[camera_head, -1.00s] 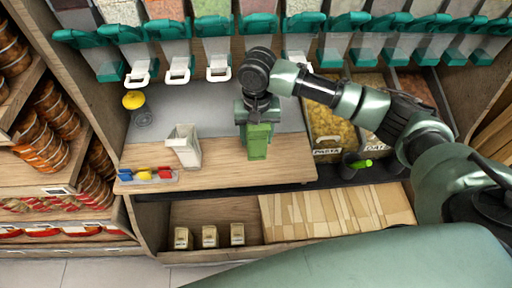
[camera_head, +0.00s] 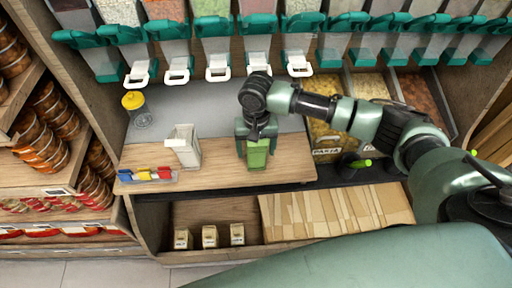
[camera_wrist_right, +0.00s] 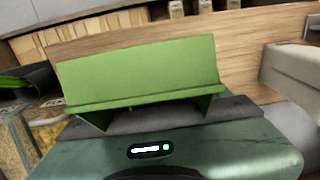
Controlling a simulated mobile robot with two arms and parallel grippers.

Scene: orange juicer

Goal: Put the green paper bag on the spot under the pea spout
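The green paper bag (camera_head: 257,156) is upright at the middle of the counter, right of the white container. My right gripper (camera_head: 256,141) is on it from above and appears shut on it; the fingertips are mostly hidden. In the right wrist view the bag (camera_wrist_right: 140,72) fills the middle, close against the gripper. Whether its base touches the counter is unclear. A row of spouts with white handles runs behind; one handle (camera_head: 258,62) is behind the bag. I cannot tell which spout is for peas. My left gripper is not in view.
A white container (camera_head: 185,150) stands left of the bag. A yellow-topped jar (camera_head: 134,103) is at the back left. Coloured clips (camera_head: 148,174) lie at the front left edge. Bins of pasta (camera_head: 327,140) are at the right. The grey counter strip (camera_head: 205,108) behind is mostly clear.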

